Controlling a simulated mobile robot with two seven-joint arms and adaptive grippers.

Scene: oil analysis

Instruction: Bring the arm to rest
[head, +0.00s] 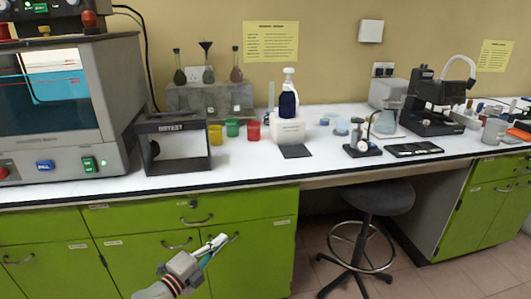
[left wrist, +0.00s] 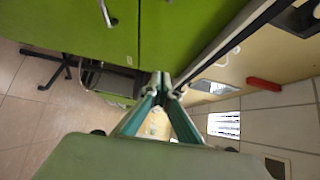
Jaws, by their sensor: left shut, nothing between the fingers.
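My left gripper (head: 219,243) is in the lower middle of the head view, in front of the green cabinet doors and below the bench edge. Its fingers are together with nothing between them. In the left wrist view the teal-sided fingers of the left gripper (left wrist: 161,82) meet at their tips, with green cabinet fronts and floor beyond. The left gripper touches nothing that I can see. My right gripper does not show in either view.
The white bench top (head: 335,160) runs across above the green cabinets (head: 75,225). It bears a large grey machine (head: 65,110), colored cups, a dark blue bottle (head: 288,103) and a microscope (head: 440,100). A dark stool (head: 375,200) stands to the right of my left gripper.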

